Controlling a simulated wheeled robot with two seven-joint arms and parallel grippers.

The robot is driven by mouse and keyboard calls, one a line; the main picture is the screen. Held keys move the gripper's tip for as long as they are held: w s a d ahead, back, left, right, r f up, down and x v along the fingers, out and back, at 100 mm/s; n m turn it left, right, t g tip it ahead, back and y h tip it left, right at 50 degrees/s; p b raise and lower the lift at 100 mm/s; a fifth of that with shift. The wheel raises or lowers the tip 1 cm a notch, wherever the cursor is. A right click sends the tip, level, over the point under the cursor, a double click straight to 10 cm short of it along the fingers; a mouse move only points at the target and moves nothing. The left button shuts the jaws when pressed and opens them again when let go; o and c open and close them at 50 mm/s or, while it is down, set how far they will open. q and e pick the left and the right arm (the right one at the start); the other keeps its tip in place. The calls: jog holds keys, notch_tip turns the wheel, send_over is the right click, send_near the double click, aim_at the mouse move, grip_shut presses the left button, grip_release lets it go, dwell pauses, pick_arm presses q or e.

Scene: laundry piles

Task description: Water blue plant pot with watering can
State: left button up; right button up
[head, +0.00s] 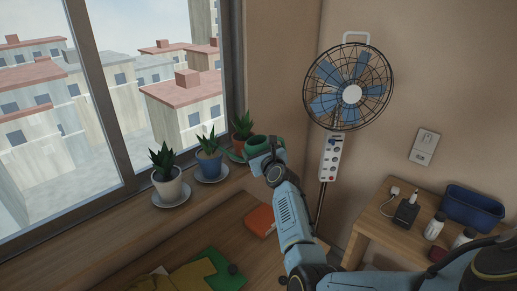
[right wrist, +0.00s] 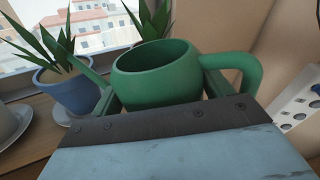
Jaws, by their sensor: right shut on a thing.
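The blue plant pot (head: 209,167) holds a spiky green plant and stands on a saucer on the window sill, between two other pots. It also shows in the right wrist view (right wrist: 72,97) at the left. The green watering can (head: 257,143) is in my right gripper (head: 265,154), to the right of the blue pot. In the right wrist view the can (right wrist: 155,78) is roughly upright, its handle to the right and its spout pointing left toward the blue pot. The fingers lie on both sides of its body. Its inside bottom is hidden. My left gripper is out of view.
A white pot (head: 169,190) stands left of the blue one, a terracotta pot (head: 239,145) behind the can. A standing fan (head: 350,87) is right of the arm. A side table (head: 375,218) carries a blue bin (head: 472,208) and bottles. Folded clothes (head: 195,275) lie below.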

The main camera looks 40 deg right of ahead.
aim_at(260, 139)
jog(key=shift+r, duration=0.15)
dwell(0.4)
jog(key=shift+r+p, duration=0.2)
jog(key=shift+p, duration=0.55)
jog(key=shift+f+n+g, duration=0.1)
jog(key=shift+n+g, duration=0.2)
jog(key=shift+d+r+n+p, duration=0.1)
jog(key=shift+r+n+p, duration=0.2)
jog(key=shift+r+p, duration=0.7)
jog(key=shift+f+p, duration=0.35)
jog(key=shift+p, duration=0.05)
jog(key=shift+r+n+p, duration=0.3)
jog(key=shift+r+p, duration=0.25)
jog(key=shift+p, duration=0.6)
jog(key=shift+g, duration=0.3)
